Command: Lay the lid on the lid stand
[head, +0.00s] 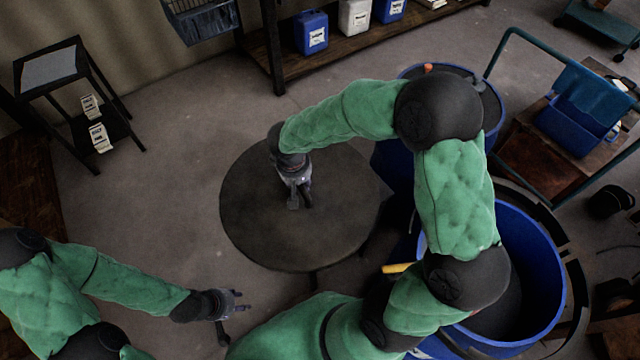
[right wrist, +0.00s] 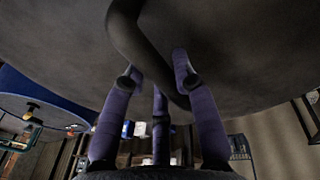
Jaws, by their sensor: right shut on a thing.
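The lid is a large dark round disc (head: 255,225) in the middle of the head view, and it fills the top of the right wrist view (right wrist: 230,60). My right gripper (head: 300,198) is over its middle, shut on the lid's curved dark handle (right wrist: 130,45), with its purple fingers around the bar. Thin dark legs show at the lid's lower right edge, likely of the lid stand (head: 314,280); the lid hides the rest. I cannot tell whether the lid touches it. My left gripper (head: 240,301) is open and empty below left of the lid.
An open blue vat (head: 545,265) stands at the right, and another blue vat (head: 395,165) behind it. A teal cart (head: 570,75) is at the far right. A shelf with jugs (head: 312,35) is at the back, a small black stand (head: 50,68) at the left. Floor left of the lid is clear.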

